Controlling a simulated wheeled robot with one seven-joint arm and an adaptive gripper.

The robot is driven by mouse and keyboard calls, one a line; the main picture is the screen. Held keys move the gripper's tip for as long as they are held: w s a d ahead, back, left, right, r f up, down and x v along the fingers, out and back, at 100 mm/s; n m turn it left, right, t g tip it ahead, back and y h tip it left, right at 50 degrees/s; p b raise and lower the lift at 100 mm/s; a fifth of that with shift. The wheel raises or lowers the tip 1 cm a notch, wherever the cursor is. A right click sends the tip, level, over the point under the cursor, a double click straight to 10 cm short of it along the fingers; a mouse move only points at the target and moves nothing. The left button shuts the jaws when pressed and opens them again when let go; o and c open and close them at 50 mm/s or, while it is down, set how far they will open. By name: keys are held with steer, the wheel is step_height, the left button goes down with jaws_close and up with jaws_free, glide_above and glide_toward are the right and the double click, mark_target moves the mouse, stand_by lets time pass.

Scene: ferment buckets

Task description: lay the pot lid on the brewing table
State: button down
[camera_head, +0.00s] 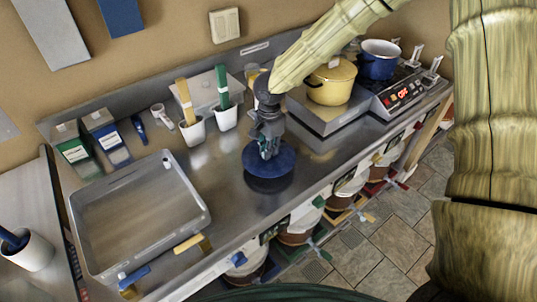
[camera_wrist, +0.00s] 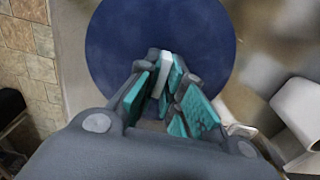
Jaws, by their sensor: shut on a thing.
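The pot lid (camera_head: 270,161) is a dark blue disc, seen near the middle of the brewing table (camera_head: 235,215). My gripper (camera_head: 268,145) points down at it and is shut on its knob. In the wrist view the lid (camera_wrist: 215,35) fills the upper middle, and the light knob shows between the teal pads of my gripper (camera_wrist: 162,88). A dark shadow or reflection lies just under the lid on the steel top. I cannot tell whether the lid touches the table or hangs slightly above it. The blue pot (camera_head: 379,62) stands uncovered on the stove at the back right.
A yellow pot (camera_head: 331,82) stands left of the stove (camera_head: 405,90). A large steel tray (camera_head: 140,215) takes up the left of the table. White cups with green and yellow-handled tools (camera_head: 225,115) stand behind my gripper. Buckets with taps (camera_head: 300,230) sit below the front edge. Bare steel surrounds the lid.

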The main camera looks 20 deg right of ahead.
steer(key=shift+f+p, duration=0.65)
steer(key=shift+f, duration=1.1)
steer(key=shift+f, duration=0.15)
steer(key=c, duration=1.5)
jaws_free()
steer(key=shift+c, duration=0.2)
step_height(320, 180, up, 12)
steer(key=shift+r+b, duration=0.15)
steer(key=shift+b, duration=0.9)
steer(key=shift+r, duration=0.1)
